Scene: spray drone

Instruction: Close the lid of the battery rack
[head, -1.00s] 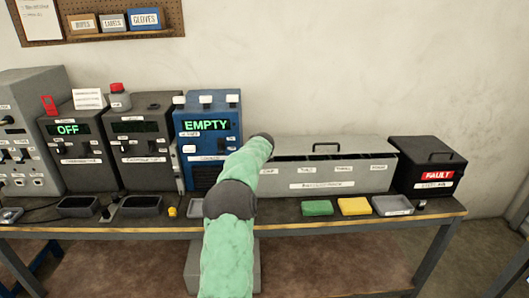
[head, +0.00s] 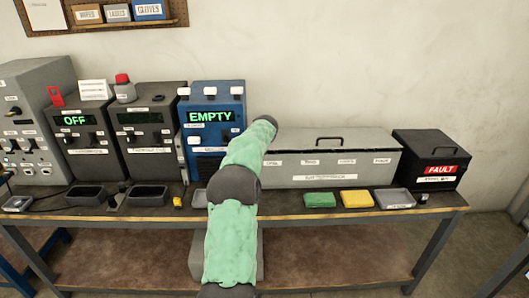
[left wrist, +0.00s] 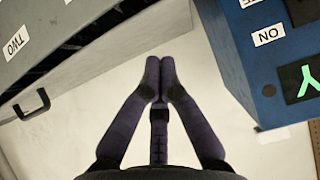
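The battery rack (head: 318,177) is a long grey box on the bench, right of the blue unit. Its grey lid (head: 370,138) with a black handle (head: 315,141) lies nearly flat; I cannot tell in the head view whether it is fully down. In the left wrist view, a dark gap shows between the rack's labelled front (left wrist: 25,30) and the lid (left wrist: 75,90). My left gripper (left wrist: 159,68) has its fingers together, empty, between rack and blue unit. In the head view my own arm hides it. My right gripper is not in view.
The blue unit (head: 211,117) reading EMPTY stands close left of the rack. A black FAULT box (head: 430,160) stands at its right.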

